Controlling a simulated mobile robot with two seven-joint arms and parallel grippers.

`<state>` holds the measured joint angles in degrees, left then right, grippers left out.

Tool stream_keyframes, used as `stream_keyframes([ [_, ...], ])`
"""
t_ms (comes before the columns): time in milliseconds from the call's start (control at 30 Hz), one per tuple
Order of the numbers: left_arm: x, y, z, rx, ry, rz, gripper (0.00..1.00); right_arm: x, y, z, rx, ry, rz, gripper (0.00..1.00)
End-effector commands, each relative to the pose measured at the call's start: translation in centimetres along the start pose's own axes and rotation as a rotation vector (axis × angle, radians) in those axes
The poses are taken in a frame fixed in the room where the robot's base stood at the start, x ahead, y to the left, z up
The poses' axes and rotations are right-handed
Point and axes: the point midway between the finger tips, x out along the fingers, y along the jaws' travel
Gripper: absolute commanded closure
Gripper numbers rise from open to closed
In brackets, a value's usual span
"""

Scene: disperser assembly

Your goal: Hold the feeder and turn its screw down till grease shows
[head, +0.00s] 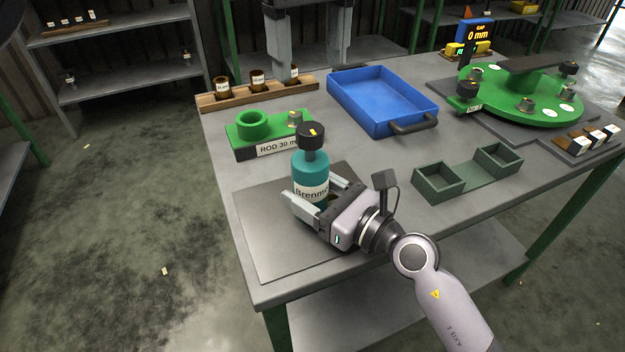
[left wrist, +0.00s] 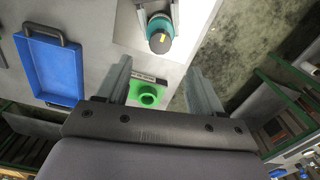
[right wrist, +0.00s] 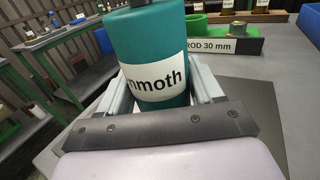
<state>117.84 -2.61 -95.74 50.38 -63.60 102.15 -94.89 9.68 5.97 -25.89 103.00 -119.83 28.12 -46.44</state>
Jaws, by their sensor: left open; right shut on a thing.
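The feeder is a teal cylinder (head: 310,170) with a white label, standing upright over the grey plate at the table's near left. Whether it touches the plate is hidden. Its black screw cap (head: 311,136) with a yellow mark is on top; the cap also shows in the left wrist view (left wrist: 160,42). My right gripper (head: 310,190) is shut around the feeder's lower body, which fills the right wrist view (right wrist: 152,55). My left gripper (head: 308,66) is open and empty, above the table's back edge, apart from the cap. I see no grease.
A green holder (head: 252,124) marked ROD 30 mm stands just behind the feeder. A wooden rack (head: 240,96) with small brown jars, a blue tray (head: 350,87), a dark green two-bin holder (head: 470,178) and a green turntable (head: 545,108) stand around. The grey plate (head: 260,240) has bare room.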

Motion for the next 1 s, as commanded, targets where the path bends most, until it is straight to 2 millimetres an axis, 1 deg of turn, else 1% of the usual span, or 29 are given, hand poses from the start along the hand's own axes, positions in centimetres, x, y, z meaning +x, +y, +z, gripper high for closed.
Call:
stream_keyframes([
  [67, 0.7, 0.1, 0.1, 0.001, -0.031, 0.011, 0.34, 0.0, 0.0, 0.0, 0.001, 0.0, -0.001, 0.86],
  [167, 2.1, 0.5, 0.7, 0.002, -0.108, 0.045, 0.34, 0.0, 0.0, 0.0, 0.001, 0.0, -0.001, 0.86],
  [300, 4.7, 1.2, 1.9, -0.014, -0.284, 0.127, 0.34, 0.0, 0.0, 0.0, 0.001, 0.0, -0.001, 0.86],
  [400, 6.2, 1.6, 2.9, -0.042, -0.426, 0.197, 0.34, 0.0, 0.0, 0.0, 0.001, 0.0, -0.001, 0.86],
  [600, 7.9, 1.7, 3.9, -0.135, -0.691, 0.337, 0.34, 0.0, 0.0, 0.0, 0.001, 0.0, -0.001, 0.86],
  [700, 8.2, 1.5, 3.9, -0.199, -0.817, 0.405, 0.34, 0.0, 0.0, 0.0, 0.001, 0.0, -0.001, 0.86],
  [833, 8.5, 0.8, 3.3, -0.297, -0.969, 0.491, 0.34, 0.0, 0.0, 0.0, 0.001, 0.0, -0.001, 0.86],
  [1000, 8.8, -0.7, 1.6, -0.444, -1.147, 0.601, 0.34, 0.0, 0.0, 0.0, 0.001, 0.0, -0.001, 0.86],
])
